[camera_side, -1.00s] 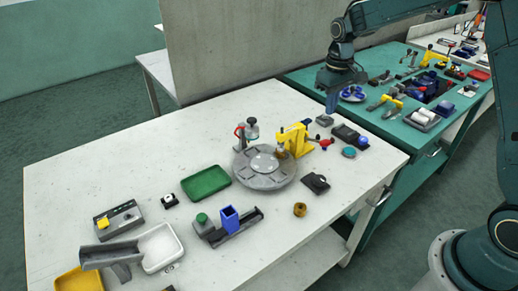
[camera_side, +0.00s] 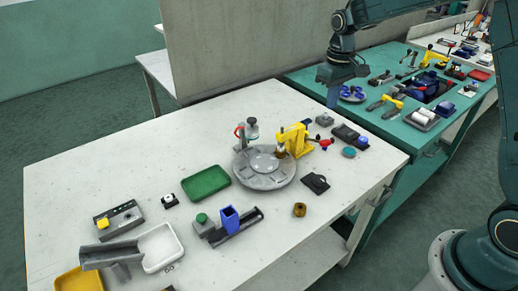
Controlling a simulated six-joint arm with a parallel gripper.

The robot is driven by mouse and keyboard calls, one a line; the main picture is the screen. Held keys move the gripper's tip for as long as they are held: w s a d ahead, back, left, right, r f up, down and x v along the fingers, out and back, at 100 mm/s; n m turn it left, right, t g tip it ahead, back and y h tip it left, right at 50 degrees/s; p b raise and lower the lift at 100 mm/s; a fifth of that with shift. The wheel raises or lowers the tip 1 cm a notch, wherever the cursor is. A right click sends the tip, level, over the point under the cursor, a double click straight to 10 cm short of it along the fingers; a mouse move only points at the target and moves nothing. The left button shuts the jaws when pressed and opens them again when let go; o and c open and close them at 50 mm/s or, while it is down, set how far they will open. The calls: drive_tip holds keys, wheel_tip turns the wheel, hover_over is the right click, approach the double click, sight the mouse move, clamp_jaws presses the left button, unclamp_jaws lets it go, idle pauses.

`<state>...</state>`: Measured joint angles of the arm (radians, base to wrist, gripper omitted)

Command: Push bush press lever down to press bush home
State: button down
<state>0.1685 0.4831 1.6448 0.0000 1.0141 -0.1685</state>
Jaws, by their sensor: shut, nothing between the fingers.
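The yellow bush press (camera_side: 295,139) stands at the right edge of the grey round turntable (camera_side: 264,180) on the white table. Its lever with a red knob (camera_side: 325,142) sticks out to the right, roughly level. A brass-coloured part (camera_side: 281,153) shows under the press head; whether it is seated I cannot tell. My gripper (camera_side: 332,103) points down, shut and empty, above and behind the lever knob, apart from it.
A red-handled clamp (camera_side: 241,133) stands behind the turntable. A green tray (camera_side: 206,183) lies to the left.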

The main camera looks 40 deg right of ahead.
drive_tip(key=shift+r, duration=0.5)
drive_tip(key=shift+r, duration=0.1)
drive_tip(key=shift+r, duration=0.5)
drive_tip(key=shift+r, duration=0.1)
drive_tip(key=shift+r, duration=0.5)
drive_tip(key=shift+r, duration=0.15)
wheel_tip(320, 180, up, 5)
drive_tip(key=shift+f, duration=0.15)
idle(0.4)
